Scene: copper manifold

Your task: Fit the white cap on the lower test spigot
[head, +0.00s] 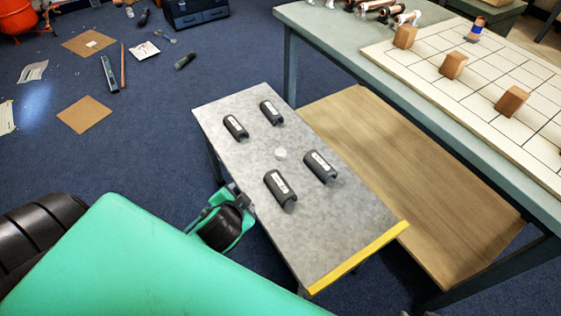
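A small white round cap (281,154) sits on the grey metal tabletop (340,225), between several dark grey half-round blocks with white labels. My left gripper (236,192) is at the near left edge of this table, to the left of and below the cap in the picture, and apart from it. My green arm hides most of it, and its fingers cannot be made out clearly. My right gripper is not in view. Copper pipes with white ends (385,12) lie on the bench at the top, cut off by the frame. I cannot make out the lower test spigot.
Labelled dark blocks (281,187), (320,166) stand close to the cap. The table has a yellow front edge (358,257). A bench with a white gridded board (490,75) and wooden blocks (453,66) stands right. Cardboard (84,115) and tools litter the blue floor.

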